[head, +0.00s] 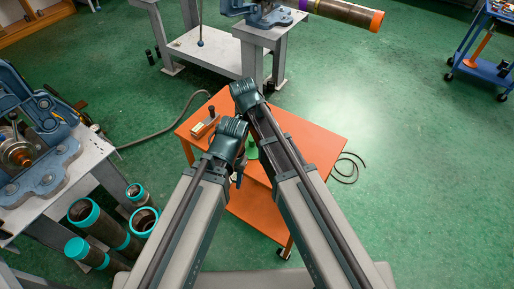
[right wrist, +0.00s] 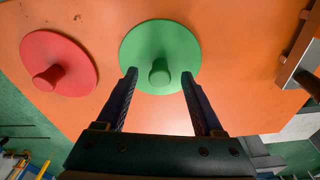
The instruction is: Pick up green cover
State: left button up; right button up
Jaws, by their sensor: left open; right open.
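The green cover (right wrist: 170,50) is a round disc with a knob in its middle. It lies on the orange table top (right wrist: 225,110). In the head view only a small green part (head: 252,150) shows between my arms. My right gripper (right wrist: 159,73) is open, its two fingers apart on either side of the knob in the picture; I cannot tell the height between them, and nothing is held. In the head view its fingers are hidden by my arm. My left gripper (head: 238,178) is open, low over the table beside the cover, mostly hidden by its wrist.
A red cover (right wrist: 62,65) lies left of the green one in the right wrist view. A tool with a wooden part (head: 203,124) lies at the table's left. Pipes with teal ends (head: 100,225) and a vise bench (head: 65,190) stand at left.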

notch_tip(320, 180, down, 2)
jog(key=shift+w+d+b, duration=0.1)
jog(key=shift+d+b, duration=0.05)
jog(key=shift+b, duration=0.35)
jog(key=shift+r, duration=0.1)
grip_shut()
